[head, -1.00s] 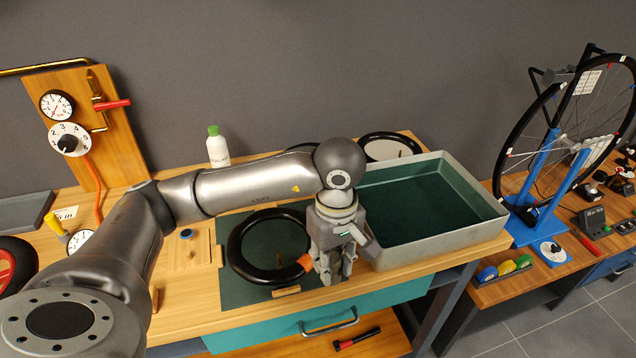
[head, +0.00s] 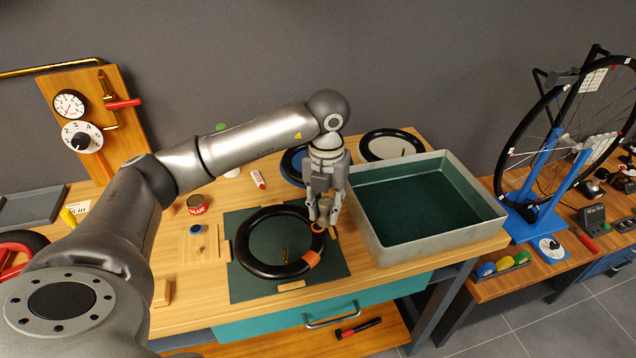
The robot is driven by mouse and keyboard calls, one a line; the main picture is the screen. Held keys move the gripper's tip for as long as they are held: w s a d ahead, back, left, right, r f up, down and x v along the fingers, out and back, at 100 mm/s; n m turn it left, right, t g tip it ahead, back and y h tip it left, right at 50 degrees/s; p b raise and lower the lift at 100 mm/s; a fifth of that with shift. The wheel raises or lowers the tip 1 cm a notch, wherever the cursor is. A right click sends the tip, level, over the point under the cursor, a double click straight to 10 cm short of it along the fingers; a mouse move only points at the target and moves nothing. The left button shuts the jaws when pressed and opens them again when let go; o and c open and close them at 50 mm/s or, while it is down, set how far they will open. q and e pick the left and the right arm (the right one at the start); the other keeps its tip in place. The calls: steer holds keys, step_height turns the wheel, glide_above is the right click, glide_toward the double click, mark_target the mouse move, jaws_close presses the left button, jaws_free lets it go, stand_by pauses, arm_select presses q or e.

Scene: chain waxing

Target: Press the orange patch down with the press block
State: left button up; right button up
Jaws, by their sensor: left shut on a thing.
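A black ring-shaped tube (head: 240,247) lies on the dark green mat (head: 240,289). An orange patch (head: 311,259) wraps the tube's front right side. My left gripper (head: 322,223) points down at the tube's right edge, behind that patch. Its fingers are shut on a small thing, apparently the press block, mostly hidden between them. A second orange piece (head: 318,229) shows just below the fingertips; I cannot tell whether it touches them. My right gripper is not in view.
A grey-walled tray (head: 433,250) stands close to the right of the gripper. A small wooden piece (head: 291,286) lies at the mat's front edge. A red tin (head: 197,205) and a blue round item (head: 196,230) are at the left. A white-centred wheel (head: 390,146) lies behind.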

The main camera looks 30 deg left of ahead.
arm_select(q)
steer(key=w+a+r+n, duration=0.1)
steer(key=w+a+n, duration=0.1)
steer(key=n, duration=0.5)
steer(key=n+b, duration=0.3)
steer(key=b, duration=0.1)
glide_above(318, 228)
steer(key=shift+w+a+f, duration=0.1)
steer(key=shift+w+f, duration=0.05)
steer(key=shift+f, duration=1.45)
steer(key=shift+w+a+f, duration=0.1)
steer(key=shift+f, duration=1.5)
steer(key=shift+f, duration=0.6)
steer(key=shift+s+d+f+b, duration=0.15)
steer(key=shift+s+f+b, duration=0.15)
steer(key=shift+f+b, duration=0.05)
steer(key=shift+r, duration=0.1)
stand_by(0.4)
steer(key=shift+w+r+p, duration=0.25)
steer(key=shift+r+p, duration=0.6)
steer(key=shift+r, duration=0.1)
step_height(318, 228, up, 6)
steer(key=p, duration=0.4)
steer(key=shift+r, duration=0.15)
